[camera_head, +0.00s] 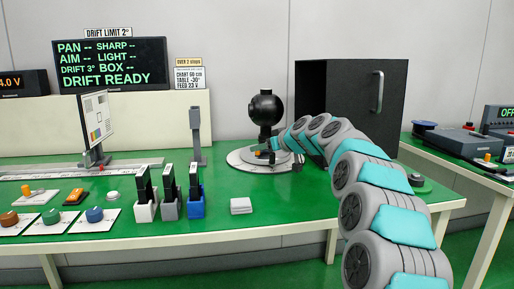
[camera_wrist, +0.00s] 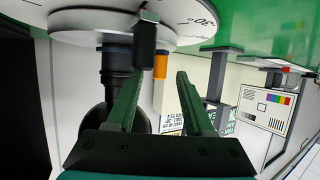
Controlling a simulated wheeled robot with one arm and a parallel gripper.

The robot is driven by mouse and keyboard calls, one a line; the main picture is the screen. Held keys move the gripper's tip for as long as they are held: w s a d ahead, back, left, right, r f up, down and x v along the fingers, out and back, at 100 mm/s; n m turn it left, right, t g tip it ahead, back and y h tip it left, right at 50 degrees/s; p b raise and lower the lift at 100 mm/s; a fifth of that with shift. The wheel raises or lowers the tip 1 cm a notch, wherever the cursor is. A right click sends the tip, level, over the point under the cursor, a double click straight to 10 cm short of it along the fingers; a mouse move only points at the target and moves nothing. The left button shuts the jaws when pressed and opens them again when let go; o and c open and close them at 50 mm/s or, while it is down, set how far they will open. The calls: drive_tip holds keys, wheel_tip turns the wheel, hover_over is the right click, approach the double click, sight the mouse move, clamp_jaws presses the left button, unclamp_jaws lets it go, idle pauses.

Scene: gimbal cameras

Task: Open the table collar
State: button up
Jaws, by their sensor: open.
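A black ball-shaped gimbal head (camera_head: 266,106) stands on a round white turntable (camera_head: 240,161) at the back middle of the green table. In the wrist view the turntable (camera_wrist: 187,18) shows degree marks along the top. A small black block (camera_wrist: 145,40) and an orange stub (camera_wrist: 160,66) sit by the turntable; I cannot tell which part is the collar. My gripper (camera_wrist: 161,74) is open. Its fingertips are close to the block and the stub, and I cannot tell whether they touch. In the head view my gripper (camera_head: 276,152) is small beside the gimbal base.
An open black box (camera_head: 310,90) with a handled door (camera_head: 381,95) stands right behind my arm. A grey post (camera_head: 196,135) and a chart stand (camera_head: 97,125) are to the left. Three upright holders, coloured knobs and a white block (camera_head: 241,205) occupy the front.

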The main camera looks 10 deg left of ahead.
drive_tip(key=shift+x, duration=1.65)
clamp_jaws()
